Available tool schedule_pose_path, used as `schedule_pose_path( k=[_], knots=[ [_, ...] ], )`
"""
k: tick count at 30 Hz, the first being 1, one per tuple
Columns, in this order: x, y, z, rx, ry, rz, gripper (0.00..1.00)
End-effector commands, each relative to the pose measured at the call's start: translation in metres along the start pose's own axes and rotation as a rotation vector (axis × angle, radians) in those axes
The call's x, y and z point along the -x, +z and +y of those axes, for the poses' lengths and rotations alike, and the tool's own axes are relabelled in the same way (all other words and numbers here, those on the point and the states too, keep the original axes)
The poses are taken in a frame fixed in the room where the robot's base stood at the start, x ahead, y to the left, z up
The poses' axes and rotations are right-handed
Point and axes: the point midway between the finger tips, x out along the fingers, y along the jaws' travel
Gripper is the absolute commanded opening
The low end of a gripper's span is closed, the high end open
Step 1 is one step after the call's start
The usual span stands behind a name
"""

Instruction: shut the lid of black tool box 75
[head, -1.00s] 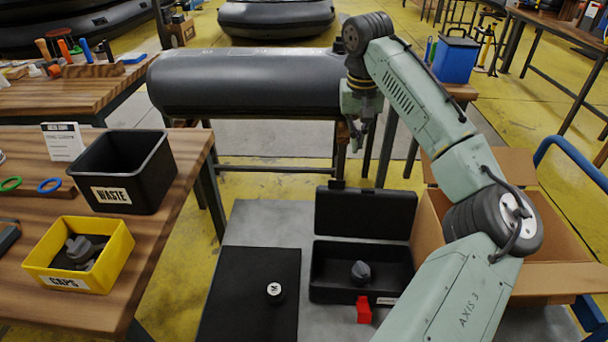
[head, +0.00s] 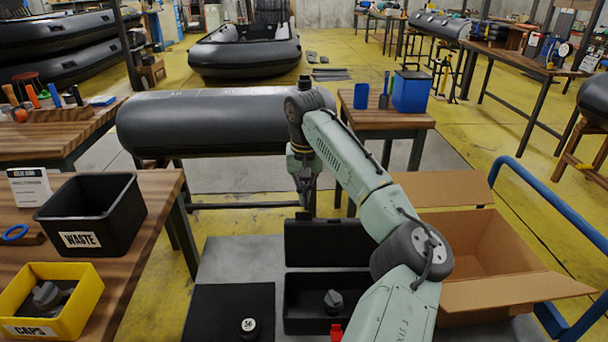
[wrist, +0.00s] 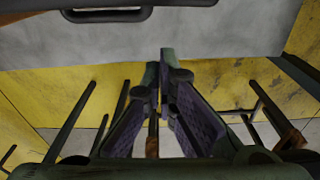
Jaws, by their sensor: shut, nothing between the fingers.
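The black tool box (head: 290,318) stands open on a grey surface, its lid (head: 325,243) raised upright at the back. A grey knobbed cap (head: 333,301) lies inside it. My arm covers the box's right front, and no number is readable. My gripper (head: 305,204) is just above and behind the lid's top edge in the head view, seemingly apart from it. In the wrist view my gripper (wrist: 164,55) has its fingers together with nothing between them. A dark handle-like piece (wrist: 108,14) shows at the top there; I cannot tell whether it belongs to the box.
A black mat (head: 225,305) with a round piece marked 56 (head: 248,326) lies left of the box. An open cardboard carton (head: 480,250) stands to the right, near a blue rail (head: 560,210). A wooden table (head: 150,205) with bins is at the left.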

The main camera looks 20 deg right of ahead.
Motion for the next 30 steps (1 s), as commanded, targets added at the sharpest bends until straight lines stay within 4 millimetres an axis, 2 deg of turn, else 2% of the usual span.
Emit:
schedule_pose_path(
  k=[1,6,12,30],
  knots=[
    [-0.010,0.001,0.000,0.000,0.000,-0.003,0.00],
    [0.002,0.023,0.001,0.002,0.000,0.001,0.00],
    [0.005,0.036,0.000,0.001,0.000,0.000,0.00],
    [0.005,0.035,-0.002,0.001,-0.002,0.031,0.00]
  ],
)
